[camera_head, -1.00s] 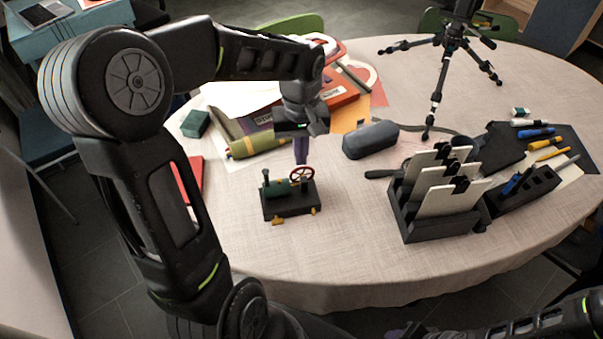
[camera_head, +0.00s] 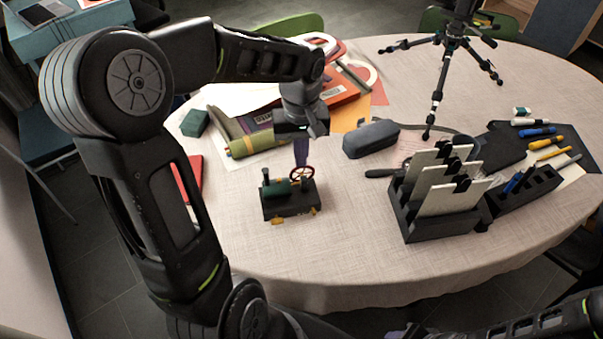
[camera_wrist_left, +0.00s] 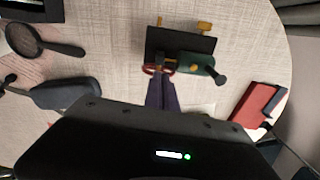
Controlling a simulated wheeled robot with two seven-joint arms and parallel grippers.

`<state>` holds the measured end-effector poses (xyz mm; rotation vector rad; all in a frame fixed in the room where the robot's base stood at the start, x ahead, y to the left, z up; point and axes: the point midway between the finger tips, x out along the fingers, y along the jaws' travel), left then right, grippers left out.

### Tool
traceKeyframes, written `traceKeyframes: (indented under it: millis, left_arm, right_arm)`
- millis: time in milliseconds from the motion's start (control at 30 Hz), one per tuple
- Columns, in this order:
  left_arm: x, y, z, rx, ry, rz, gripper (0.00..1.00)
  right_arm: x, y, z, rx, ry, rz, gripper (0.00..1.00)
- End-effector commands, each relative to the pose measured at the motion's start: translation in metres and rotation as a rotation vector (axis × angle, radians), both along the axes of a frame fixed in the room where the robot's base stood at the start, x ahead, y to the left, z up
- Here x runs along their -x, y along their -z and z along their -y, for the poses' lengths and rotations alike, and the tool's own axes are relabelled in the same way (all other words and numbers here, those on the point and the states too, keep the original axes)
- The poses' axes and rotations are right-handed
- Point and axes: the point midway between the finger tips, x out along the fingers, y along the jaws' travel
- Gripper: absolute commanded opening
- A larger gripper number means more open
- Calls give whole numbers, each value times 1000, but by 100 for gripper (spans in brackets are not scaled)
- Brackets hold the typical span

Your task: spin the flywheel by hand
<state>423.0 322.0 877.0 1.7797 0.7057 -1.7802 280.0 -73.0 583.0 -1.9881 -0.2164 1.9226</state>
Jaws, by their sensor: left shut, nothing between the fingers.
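A small model engine with a green boiler (camera_head: 275,188) stands on a dark base (camera_head: 288,204) on the table. Its red-rimmed flywheel (camera_head: 302,173) is upright at the engine's back right. My left gripper (camera_head: 302,163) points down from above, shut and empty, with its purple fingertips right at the flywheel's upper rim; I cannot tell whether they touch. In the left wrist view the shut fingertips (camera_wrist_left: 160,80) reach the flywheel (camera_wrist_left: 152,70) beside the green boiler (camera_wrist_left: 198,62). The fingers partly hide the wheel there. My right gripper is not clearly in view.
A grey case (camera_head: 370,139) lies right of the gripper. A black rack with white cards (camera_head: 437,228) stands further right. A rolled olive bundle (camera_head: 258,142) and a green block (camera_head: 195,123) lie left. A tripod (camera_head: 437,95) stands behind. The table front is clear.

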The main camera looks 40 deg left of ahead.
Motion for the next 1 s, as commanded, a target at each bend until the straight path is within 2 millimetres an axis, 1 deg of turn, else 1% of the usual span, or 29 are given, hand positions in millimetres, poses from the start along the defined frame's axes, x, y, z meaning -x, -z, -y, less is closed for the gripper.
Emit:
traceKeyframes:
  millis: [400, 567, 667, 900, 1000]
  left_arm:
    - [0, 7, 0, 0, 0, 0, 0]
    - [-2, 7, 2, 1, 1, -1, 0]
    - [-10, 7, 9, 1, 4, -1, 0]
    - [-37, 8, 34, 0, 5, 0, 0]
    - [-43, 8, 39, 0, 3, 0, 0]
  right_arm:
    - [0, 6, 0, 0, 0, 0, 36]
    - [0, 5, 0, 0, 0, 0, 36]
    - [0, 6, 0, 0, 0, 0, 36]
    - [0, 6, 0, 0, 0, 0, 36]
    - [0, 5, 0, 0, 0, 0, 36]
